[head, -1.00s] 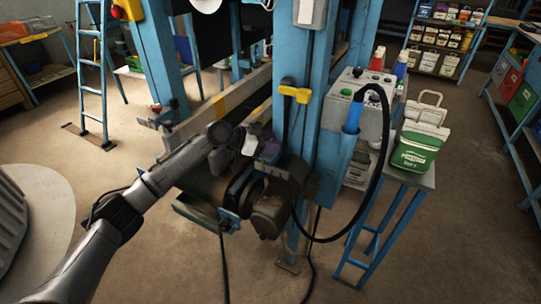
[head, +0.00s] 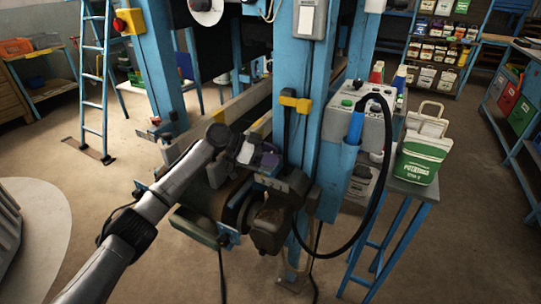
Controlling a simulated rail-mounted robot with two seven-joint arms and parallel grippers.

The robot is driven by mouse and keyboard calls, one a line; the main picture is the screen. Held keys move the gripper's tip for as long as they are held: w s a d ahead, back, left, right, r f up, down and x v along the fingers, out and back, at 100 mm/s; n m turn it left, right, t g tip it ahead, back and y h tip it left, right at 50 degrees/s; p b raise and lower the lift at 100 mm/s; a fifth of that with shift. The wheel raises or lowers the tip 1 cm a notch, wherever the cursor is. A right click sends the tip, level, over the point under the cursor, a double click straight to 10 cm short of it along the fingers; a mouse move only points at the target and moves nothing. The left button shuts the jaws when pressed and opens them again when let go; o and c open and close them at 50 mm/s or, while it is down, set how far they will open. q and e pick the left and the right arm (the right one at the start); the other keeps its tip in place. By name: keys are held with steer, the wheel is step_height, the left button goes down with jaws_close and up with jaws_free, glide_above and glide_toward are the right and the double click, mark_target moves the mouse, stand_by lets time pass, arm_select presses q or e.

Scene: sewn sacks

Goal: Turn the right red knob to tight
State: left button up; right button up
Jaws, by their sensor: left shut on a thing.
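My left arm comes in from the lower left to the blue-framed machine. Its left gripper (head: 268,163) is at the front of the right blue post (head: 302,150), low on it, at the end of the cross beam. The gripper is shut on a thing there. The right red knob is hidden behind the gripper at this spot, so its turn cannot be seen. A small red knob (head: 155,121) shows at the matching place on the left blue post (head: 160,70). My right gripper is not in view.
A grey control box (head: 365,118) with a black hose stands right of the post. A green and white bag (head: 420,155) sits on a blue stand.

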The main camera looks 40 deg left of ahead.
arm_select(q)
steer(key=o, duration=0.9)
steer(key=shift+c, duration=0.2)
steer(key=shift+r+p, duration=0.3)
steer(key=shift+r, duration=0.2)
steer(key=r+p, duration=0.1)
steer(key=r, duration=0.1)
steer(key=d+r+p, duration=0.1)
steer(key=r, duration=0.1)
steer(key=shift+d, duration=0.1)
steer(key=d+r+p, duration=0.4)
steer(key=d+r, duration=0.2)
steer(key=d, duration=0.4)
steer(key=shift+d, duration=0.25)
steer(key=shift+o, duration=0.3)
